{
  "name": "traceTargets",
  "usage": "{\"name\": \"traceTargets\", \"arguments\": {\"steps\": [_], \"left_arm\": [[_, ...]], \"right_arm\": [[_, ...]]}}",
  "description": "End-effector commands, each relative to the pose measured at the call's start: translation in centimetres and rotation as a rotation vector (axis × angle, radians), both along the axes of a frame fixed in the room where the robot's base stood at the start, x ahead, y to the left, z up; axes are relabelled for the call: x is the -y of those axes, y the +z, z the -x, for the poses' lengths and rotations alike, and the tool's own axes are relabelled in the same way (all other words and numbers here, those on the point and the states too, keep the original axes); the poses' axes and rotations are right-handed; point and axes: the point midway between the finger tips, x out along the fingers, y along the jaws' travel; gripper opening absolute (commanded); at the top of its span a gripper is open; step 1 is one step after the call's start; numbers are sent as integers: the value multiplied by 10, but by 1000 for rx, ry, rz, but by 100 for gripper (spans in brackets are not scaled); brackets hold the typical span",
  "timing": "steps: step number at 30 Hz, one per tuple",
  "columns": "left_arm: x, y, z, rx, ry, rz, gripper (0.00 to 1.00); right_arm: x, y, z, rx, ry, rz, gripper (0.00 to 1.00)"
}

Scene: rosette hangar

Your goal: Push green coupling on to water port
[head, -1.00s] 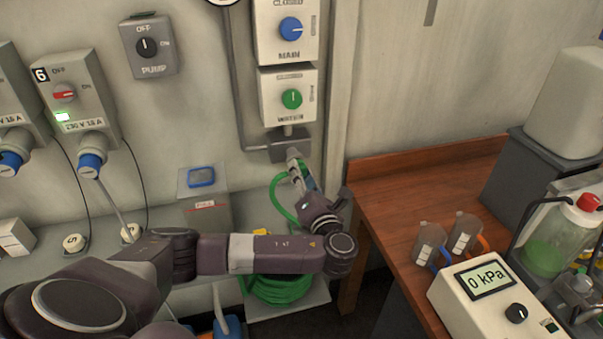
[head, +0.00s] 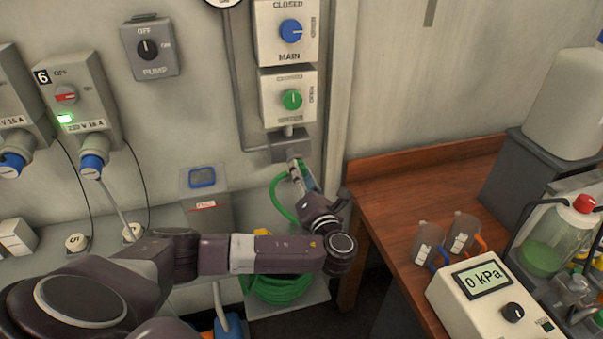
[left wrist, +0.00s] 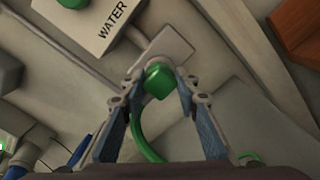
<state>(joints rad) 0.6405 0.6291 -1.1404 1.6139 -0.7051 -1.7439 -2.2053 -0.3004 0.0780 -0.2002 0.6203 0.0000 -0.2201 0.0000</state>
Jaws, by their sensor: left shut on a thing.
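The water port is a grey block (head: 291,147) under the white water valve box (head: 289,98), whose green knob faces me. My left gripper (left wrist: 158,84) is shut on the green coupling (left wrist: 158,81), with a blue-padded finger on each side. In the left wrist view the coupling overlaps the near edge of the port block (left wrist: 168,49). I cannot tell whether it is seated or just in front. In the head view my left gripper (head: 298,172) is just below the port and hides the coupling. A green hose (head: 279,203) hangs from it in a loop. My right gripper is not in view.
The main valve box (head: 287,30) is above the water box. A wooden bench (head: 390,205) stands close on the right, with two beakers and a pressure meter (head: 486,295) on it. A small box with a blue-framed top (head: 205,205) stands on the left ledge. Coiled hose (head: 280,288) lies below my arm.

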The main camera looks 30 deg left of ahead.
Motion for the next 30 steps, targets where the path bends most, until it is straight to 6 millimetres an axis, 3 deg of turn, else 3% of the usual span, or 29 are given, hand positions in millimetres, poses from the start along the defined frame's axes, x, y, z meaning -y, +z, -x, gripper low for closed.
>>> {"name": "traceTargets", "arguments": {"steps": [14, 15, 20, 30], "left_arm": [[-7, 1, -6, 2, 1, -1, 8], [-8, 1, -7, 2, 0, 0, 30], [-8, 1, -7, 2, 0, 0, 48], [-5, 0, -5, 0, -1, 1, 49]], "right_arm": [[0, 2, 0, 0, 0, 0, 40], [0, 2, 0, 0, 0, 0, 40], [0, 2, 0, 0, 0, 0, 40], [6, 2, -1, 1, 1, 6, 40]]}}
